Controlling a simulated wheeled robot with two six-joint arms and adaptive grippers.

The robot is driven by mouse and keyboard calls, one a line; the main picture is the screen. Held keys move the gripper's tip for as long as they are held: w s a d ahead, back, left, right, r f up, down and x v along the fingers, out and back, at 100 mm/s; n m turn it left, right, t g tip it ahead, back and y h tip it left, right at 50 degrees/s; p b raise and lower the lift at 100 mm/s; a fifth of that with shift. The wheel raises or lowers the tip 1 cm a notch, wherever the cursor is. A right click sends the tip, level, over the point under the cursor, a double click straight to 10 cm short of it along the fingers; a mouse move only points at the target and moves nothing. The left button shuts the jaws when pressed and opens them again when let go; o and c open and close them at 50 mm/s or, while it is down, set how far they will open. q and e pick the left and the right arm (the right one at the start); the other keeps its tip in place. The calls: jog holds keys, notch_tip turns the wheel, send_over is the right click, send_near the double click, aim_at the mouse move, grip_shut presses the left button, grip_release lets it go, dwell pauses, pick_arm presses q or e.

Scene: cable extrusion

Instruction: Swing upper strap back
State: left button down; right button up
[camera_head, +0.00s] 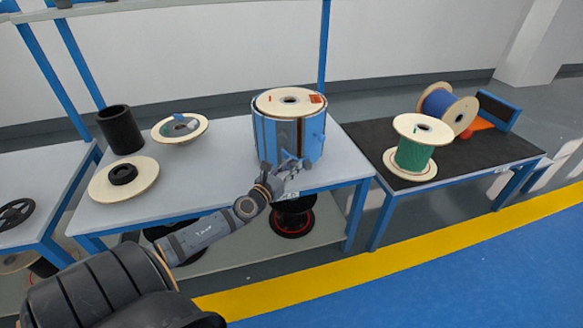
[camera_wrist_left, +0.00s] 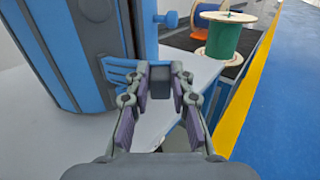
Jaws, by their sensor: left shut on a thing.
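A blue drum-shaped holder (camera_head: 268,137) with a wooden spool flange (camera_head: 290,101) on top stands at the right of the grey table. In the left wrist view the holder's blue and grey wall (camera_wrist_left: 60,45) fills the upper left. A blue strap (camera_wrist_left: 120,70) runs from its wall to a dark grey end block (camera_wrist_left: 160,84). My left gripper (camera_head: 288,170) is at the front lower side of the holder. In the left wrist view its fingers (camera_wrist_left: 160,88) are shut on the strap's end block. Which strap is the upper one I cannot tell. My right gripper is in neither view.
The grey table (camera_head: 215,180) also bears a black cylinder (camera_head: 120,130), a flat wooden disc (camera_head: 124,180) and a spool (camera_head: 180,128). A dark table (camera_head: 365,150) at the right holds a green cable spool (camera_head: 413,155) and a blue one (camera_head: 440,103). A blue post rises behind the holder.

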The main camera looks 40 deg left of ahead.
pick_arm(q)
jog(key=shift+w+a+r, duration=0.1)
jog(key=shift+a+r, duration=0.1)
jog(key=shift+a, duration=0.05)
dwell(0.6)
jog(key=c, duration=1.4)
grip_release()
jog(key=shift+o, duration=1.2)
jog(key=shift+a+f, duration=0.15)
jog(key=shift+a, duration=0.05)
jog(key=shift+d, duration=0.15)
jog(key=s, duration=0.7)
jog(key=shift+s+d, duration=0.25)
jog(key=shift+s, duration=0.1)
